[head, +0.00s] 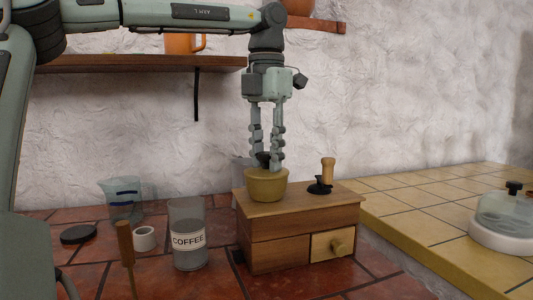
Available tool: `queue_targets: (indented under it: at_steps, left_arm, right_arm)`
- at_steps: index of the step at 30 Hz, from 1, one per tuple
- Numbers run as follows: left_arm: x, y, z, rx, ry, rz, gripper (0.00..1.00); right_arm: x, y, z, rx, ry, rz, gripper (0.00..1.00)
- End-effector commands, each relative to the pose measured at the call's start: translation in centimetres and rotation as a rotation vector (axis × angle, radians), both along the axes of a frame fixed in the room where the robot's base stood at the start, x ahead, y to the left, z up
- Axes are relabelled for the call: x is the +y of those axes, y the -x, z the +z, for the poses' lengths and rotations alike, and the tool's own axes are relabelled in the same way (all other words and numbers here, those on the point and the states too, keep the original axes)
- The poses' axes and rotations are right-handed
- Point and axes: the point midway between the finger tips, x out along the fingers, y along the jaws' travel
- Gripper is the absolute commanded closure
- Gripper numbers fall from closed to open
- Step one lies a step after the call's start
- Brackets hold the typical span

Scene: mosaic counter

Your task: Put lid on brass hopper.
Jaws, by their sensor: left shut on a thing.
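The brass hopper (266,191) is a rounded bowl on top of a wooden grinder box (310,216). My left gripper (270,165) points straight down over the hopper, with its fingers close together. It is shut on a small dark knob (263,158), which looks like the lid's knob. The fingertips are at the hopper's mouth. The lid's disc is not clearly distinguishable from the hopper's rim, so I cannot tell whether it is seated. My right gripper is out of view.
A crank with a wooden handle (327,172) stands right of the hopper. A coffee jar (187,238), white ring (145,239), black disc (78,234) and clear jug (121,203) stand left. A glass dome (506,208) stands right. A shelf (150,64) is above.

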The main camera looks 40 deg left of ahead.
Motion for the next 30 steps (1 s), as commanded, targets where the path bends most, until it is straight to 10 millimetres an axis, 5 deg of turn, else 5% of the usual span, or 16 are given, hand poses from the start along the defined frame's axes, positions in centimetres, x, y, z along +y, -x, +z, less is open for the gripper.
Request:
queue_targets:
  at_steps: [4,5,10,17,22,30]
  left_arm:
    - [-0.01,0.0,0.03,0.0,0.0,0.0,1.0]
    - [-0.01,0.0,0.03,0.0,0.0,0.0,0.71]
    - [-0.01,0.0,0.02,0.0,0.0,0.0,0.5]
    - [-0.01,0.0,0.0,0.0,0.0,0.0,0.48]
    - [-0.01,0.0,0.0,0.0,0.0,0.0,0.28]
    - [-0.01,0.0,0.03,0.0,0.0,0.0,0.28]
  right_arm:
    - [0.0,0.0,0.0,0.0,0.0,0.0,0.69]
    - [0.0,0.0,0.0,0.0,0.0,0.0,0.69]
    - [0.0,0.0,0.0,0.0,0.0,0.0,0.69]
    - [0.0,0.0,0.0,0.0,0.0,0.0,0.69]
    - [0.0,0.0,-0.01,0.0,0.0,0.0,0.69]
    - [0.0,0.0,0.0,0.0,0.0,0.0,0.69]
